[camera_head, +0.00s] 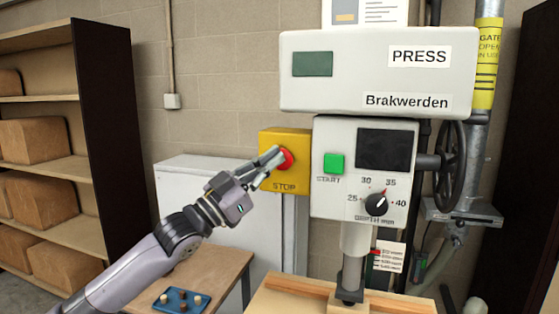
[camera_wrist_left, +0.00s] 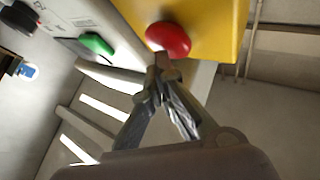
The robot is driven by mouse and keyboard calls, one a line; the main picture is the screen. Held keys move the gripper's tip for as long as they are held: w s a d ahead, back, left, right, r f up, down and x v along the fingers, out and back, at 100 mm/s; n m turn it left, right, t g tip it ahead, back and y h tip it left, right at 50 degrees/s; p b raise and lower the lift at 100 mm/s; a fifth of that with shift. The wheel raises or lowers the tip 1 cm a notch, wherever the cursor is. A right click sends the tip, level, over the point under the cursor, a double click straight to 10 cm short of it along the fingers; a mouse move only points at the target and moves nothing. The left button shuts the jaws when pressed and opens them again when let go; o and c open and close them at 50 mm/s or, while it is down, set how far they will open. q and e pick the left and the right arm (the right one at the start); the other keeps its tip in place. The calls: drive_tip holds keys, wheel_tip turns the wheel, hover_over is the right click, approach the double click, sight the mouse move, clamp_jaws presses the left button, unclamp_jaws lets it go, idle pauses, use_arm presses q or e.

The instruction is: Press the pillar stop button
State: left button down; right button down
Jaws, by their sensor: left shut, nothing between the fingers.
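The red stop button (camera_head: 286,160) sits on a yellow box marked STOP (camera_head: 270,181), mounted left of the press head. My left gripper (camera_head: 270,165) is shut and empty, with its fingertips at the button's left side in the head view. In the left wrist view the closed fingertips (camera_wrist_left: 162,62) lie close to the red button (camera_wrist_left: 168,39) on the yellow box (camera_wrist_left: 222,22). I cannot tell whether they touch it or whether it is pushed in. My right gripper is not in view.
The press (camera_head: 325,202) carries a green start button (camera_head: 334,163), a depth dial (camera_head: 376,203) and a handwheel (camera_head: 449,165). A wooden table (camera_head: 228,264) with a blue tray (camera_head: 172,307) stands below my left arm. A shelf of brown blocks (camera_head: 55,105) is at left.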

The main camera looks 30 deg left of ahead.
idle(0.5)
use_arm(q)
drive_tip(key=shift+s+d+b, duration=0.25)
drive_tip(key=shift+s+b, duration=0.5)
drive_tip(key=shift+s, duration=0.05)
drive_tip(key=s+b, duration=0.2)
drive_tip(key=s+d+b, duration=0.1)
drive_tip(key=s+b, duration=0.1)
drive_tip(key=s, duration=0.1)
drive_tip(key=shift+d, duration=0.1)
drive_tip(key=shift+w, duration=0.1)
idle(0.5)
